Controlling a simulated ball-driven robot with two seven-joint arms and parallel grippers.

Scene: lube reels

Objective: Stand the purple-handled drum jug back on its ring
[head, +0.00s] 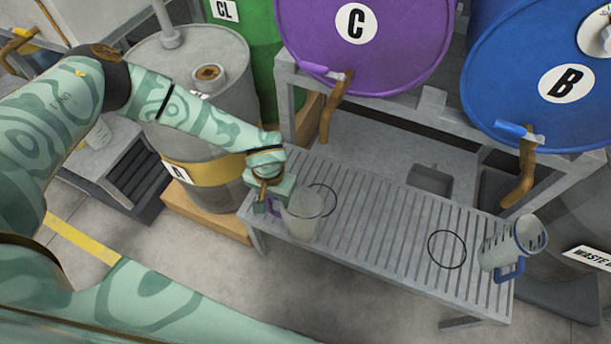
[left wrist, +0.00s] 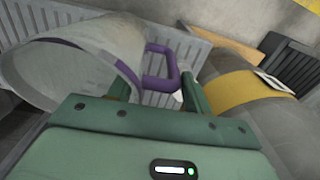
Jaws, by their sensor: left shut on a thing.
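The purple-handled jug (head: 303,216), a translucent grey vessel, is at the left end of the slatted bench in the head view. My left gripper (head: 268,203) is at its left side, shut on the purple handle. In the left wrist view the jug (left wrist: 75,68) fills the upper left, and its purple handle (left wrist: 165,82) shows between the fingers of my left gripper (left wrist: 157,90). A black ring (head: 328,189) on the slats is partly hidden behind the jug. I cannot tell whether the jug's base touches the slats. My right gripper is out of view.
A blue-handled jug (head: 500,254) is at the bench's right end, beside another ring (head: 447,262). Purple drum C (head: 400,60) and blue drum B (head: 500,90) lie above, their taps overhanging the slatted bench (head: 385,225). A grey drum (head: 225,125) stands left. The bench middle is clear.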

